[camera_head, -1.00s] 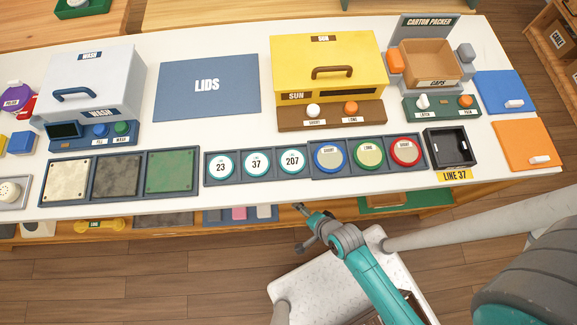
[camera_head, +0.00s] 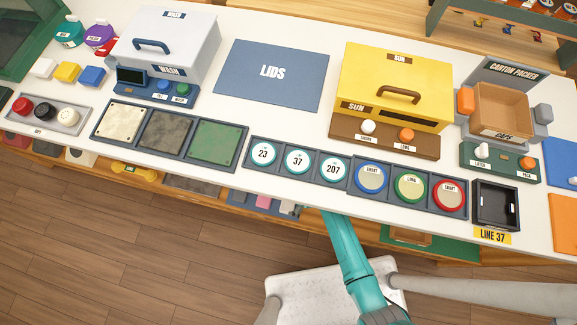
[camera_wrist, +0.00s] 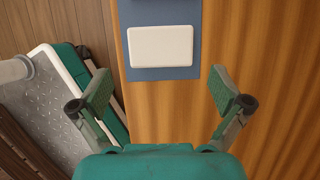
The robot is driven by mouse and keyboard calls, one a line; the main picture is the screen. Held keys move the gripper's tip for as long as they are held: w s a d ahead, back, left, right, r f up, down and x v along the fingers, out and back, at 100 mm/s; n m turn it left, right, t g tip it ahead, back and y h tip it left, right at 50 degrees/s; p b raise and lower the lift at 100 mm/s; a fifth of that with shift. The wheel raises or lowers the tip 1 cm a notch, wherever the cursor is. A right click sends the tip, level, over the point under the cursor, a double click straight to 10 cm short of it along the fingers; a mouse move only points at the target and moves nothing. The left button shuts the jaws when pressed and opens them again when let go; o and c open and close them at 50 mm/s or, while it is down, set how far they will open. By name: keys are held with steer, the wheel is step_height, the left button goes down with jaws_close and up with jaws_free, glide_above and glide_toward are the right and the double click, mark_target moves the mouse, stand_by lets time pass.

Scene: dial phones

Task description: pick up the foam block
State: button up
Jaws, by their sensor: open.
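A white rounded rectangular block (camera_wrist: 161,46), which looks like the foam block, lies on a blue strip (camera_wrist: 160,73) over a wooden surface in the wrist view. My gripper (camera_wrist: 160,90) is open and empty, its fingers wide apart. The block is ahead of the fingertips, roughly centred between them and not touching them. In the head view my gripper is hidden beneath the counter's front edge. Small pale and pink pieces show on the lower shelf there, partly covered by the counter, and I cannot tell which one is the block.
The white counter (camera_head: 105,178) overhangs the lower wooden shelf. A yellow dumbbell-like piece (camera_head: 133,171) lies on that shelf to the left. On the counter stand the wash box (camera_head: 165,45), the yellow sun box (camera_head: 395,80) and the carton packer (camera_head: 500,105).

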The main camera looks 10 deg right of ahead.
mark_target(288, 203)
steer(key=shift+x, duration=3.25)
steer(key=shift+d, duration=0.1)
steer(key=shift+c, duration=0.3)
steer(key=c, duration=0.5)
